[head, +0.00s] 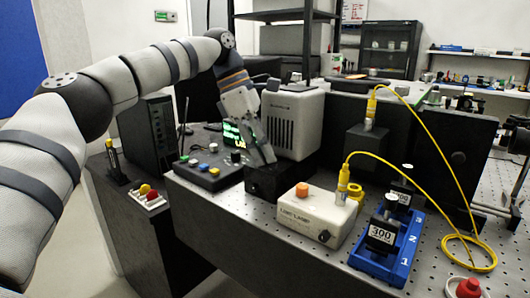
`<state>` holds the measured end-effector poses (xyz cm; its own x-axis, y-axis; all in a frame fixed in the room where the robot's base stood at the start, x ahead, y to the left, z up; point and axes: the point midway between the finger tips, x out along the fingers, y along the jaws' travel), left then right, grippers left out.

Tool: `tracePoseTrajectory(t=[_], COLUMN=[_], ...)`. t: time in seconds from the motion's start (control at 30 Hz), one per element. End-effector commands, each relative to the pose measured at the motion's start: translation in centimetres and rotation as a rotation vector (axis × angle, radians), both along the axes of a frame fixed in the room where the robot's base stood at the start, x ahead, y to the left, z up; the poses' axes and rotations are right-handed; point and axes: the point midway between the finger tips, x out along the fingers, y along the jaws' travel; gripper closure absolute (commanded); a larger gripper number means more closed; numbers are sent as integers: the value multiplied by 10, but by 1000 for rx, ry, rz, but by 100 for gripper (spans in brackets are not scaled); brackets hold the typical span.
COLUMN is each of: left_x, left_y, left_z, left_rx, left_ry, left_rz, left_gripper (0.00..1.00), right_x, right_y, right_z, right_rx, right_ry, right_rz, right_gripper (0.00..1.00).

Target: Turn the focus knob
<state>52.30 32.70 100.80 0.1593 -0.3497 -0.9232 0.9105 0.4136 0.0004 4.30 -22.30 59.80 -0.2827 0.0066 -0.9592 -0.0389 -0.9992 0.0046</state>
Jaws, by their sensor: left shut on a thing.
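My left arm comes in from the left and bends down at the middle. My left gripper (266,154) points downward, with its fingertips at the front left side of the pale grey instrument (296,124), just above its black base (280,182). The gripper is shut on what seems to be the focus knob. The fingers hide the knob, so its shape and turn cannot be seen. My right gripper is not in view.
Left of the base is a control box (208,178) with coloured buttons. To the right are a white lamp box (318,216) with an orange knob, a blue rack (386,252) and a looping yellow cable (432,200). The perforated bench (440,272) is partly clear.

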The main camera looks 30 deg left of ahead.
Motion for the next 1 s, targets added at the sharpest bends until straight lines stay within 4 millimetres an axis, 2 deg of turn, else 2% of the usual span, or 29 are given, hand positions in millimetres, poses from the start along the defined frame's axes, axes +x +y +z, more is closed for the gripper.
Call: tracePoseTrajectory(t=[0.33,0.8,0.83,0.9,1.0], left_x=[1,0,0,0,0], left_y=[0,0,0,0,0], left_z=[-2,-1,-1,-1,-1], left_rx=[2,3,3,3,2], left_ry=[4,4,4,3,3], left_rz=[-95,-106,-106,-106,-105], left_gripper=[100,100,76,62,62], right_x=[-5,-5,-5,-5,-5], right_y=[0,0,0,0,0], right_z=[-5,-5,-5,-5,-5], right_rx=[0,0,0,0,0], right_ry=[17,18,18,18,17], right_rz=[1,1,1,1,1], right_gripper=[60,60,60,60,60])
